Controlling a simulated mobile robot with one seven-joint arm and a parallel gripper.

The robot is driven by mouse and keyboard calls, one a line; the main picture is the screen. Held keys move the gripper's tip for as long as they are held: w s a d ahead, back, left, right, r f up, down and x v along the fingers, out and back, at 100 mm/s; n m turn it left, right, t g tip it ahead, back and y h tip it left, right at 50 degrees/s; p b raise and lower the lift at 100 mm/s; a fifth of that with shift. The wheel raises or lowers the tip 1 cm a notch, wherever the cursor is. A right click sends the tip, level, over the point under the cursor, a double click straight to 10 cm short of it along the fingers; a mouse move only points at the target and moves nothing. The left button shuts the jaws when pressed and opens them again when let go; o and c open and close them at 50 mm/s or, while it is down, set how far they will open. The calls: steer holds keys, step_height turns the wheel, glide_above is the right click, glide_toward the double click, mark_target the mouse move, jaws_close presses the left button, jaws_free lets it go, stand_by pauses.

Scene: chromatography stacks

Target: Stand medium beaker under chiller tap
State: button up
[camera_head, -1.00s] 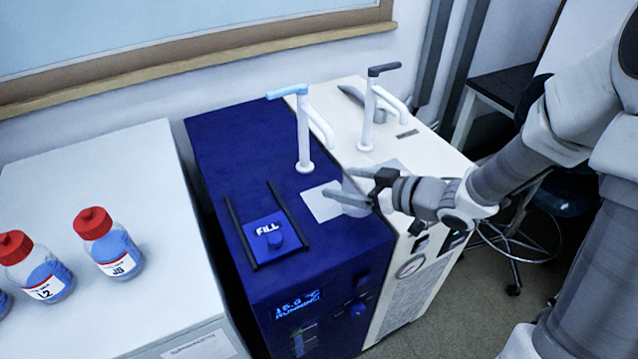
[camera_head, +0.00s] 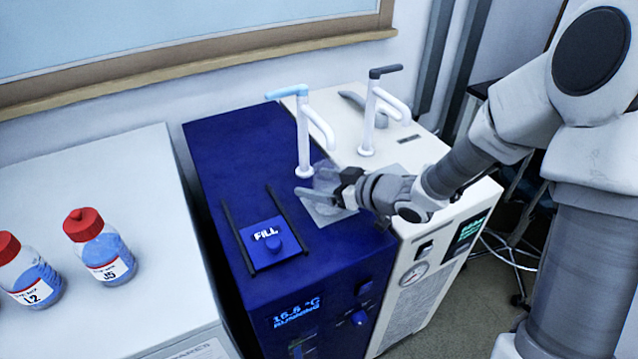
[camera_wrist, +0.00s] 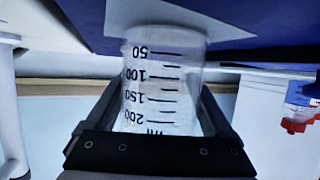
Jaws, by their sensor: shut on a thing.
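My gripper (camera_head: 322,182) is shut on a clear medium beaker (camera_wrist: 160,85) with black graduations. The beaker appears inverted in the wrist view, its low-mark end towards a pale square pad (camera_wrist: 190,18). In the head view the beaker (camera_head: 326,173) is faint, partly hidden by my fingers. It is over or beside the pad (camera_head: 328,213), close in front of the white tap (camera_head: 303,140) with the light-blue handle. That tap stands on the blue unit (camera_head: 228,150), whose display shows a temperature and RUNNING. I cannot tell whether the beaker's base touches the pad.
A cream unit (camera_head: 425,155) with a dark-handled tap (camera_head: 370,115) and a gauge stands at the right. Red-capped bottles (camera_head: 98,250) stand on the white cabinet (camera_head: 120,180) at the left.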

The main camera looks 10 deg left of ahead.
steer(key=shift+f, duration=0.15)
steer(key=o, duration=1.2)
steer(key=shift+c, duration=0.2)
steer(key=shift+r, duration=0.2)
steer(key=shift+s+d+r, duration=0.1)
steer(key=shift+d+r, duration=0.1)
steer(key=shift+d, duration=0.05)
steer(key=p+v, duration=0.3)
steer(key=v, duration=0.8)
steer(key=shift+s+d+p, duration=0.15)
steer(key=shift+p, duration=0.25)
steer(key=shift+w+d+r+h, duration=0.1)
steer(key=shift+w+d+h, duration=0.15)
steer(key=shift+h, duration=0.15)
steer(key=w+d+r+m+t+h, duration=0.3)
steer(key=w+d+r+t+h, duration=0.15)
steer(key=d+h, duration=0.35)
steer(key=s+d+r+m+g+h, duration=0.1)
steer(key=s+d+r+m+h, duration=0.4)
steer(key=d, duration=0.3)
steer(key=s+a+r+m+g+y, duration=0.25)
steer(key=s+m+g, duration=0.2)
steer(key=s, duration=1.35)
step_height(320, 180, up, 10)
steer(key=p, duration=0.9)
steer(key=shift+w, duration=0.2)
